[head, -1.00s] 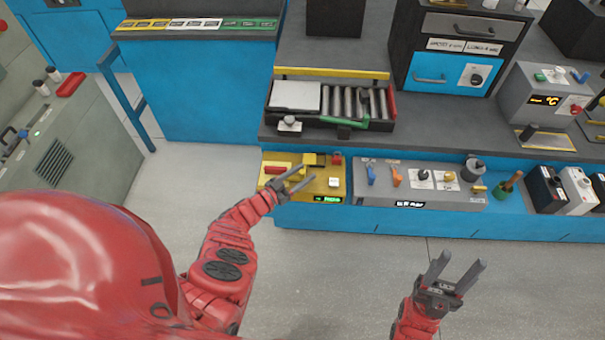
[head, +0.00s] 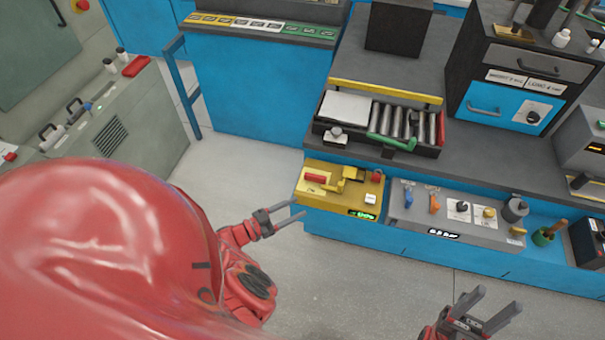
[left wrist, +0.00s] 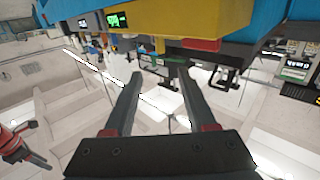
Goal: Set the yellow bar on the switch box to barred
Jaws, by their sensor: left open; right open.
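The yellow switch box (head: 309,201) sits on the low blue ledge in the head view. On its top are a red part (head: 316,178), a yellow bar (head: 349,175) and a white button (head: 370,198). A green display (head: 361,214) is on its front. The bar's exact setting is too small to read. My left gripper (head: 298,210) is open and empty at the box's near left, apart from the bar. In the left wrist view, its open fingers (left wrist: 158,72) lie below the yellow box (left wrist: 190,18). My right gripper (head: 500,299) is open and empty over the floor.
A grey panel (head: 408,214) with blue and orange levers adjoins the box on the right. A roller tray (head: 372,148) stands on the counter behind it. A blue post (head: 185,100) and grey cabinet (head: 135,115) are at left. The floor before the ledge is clear.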

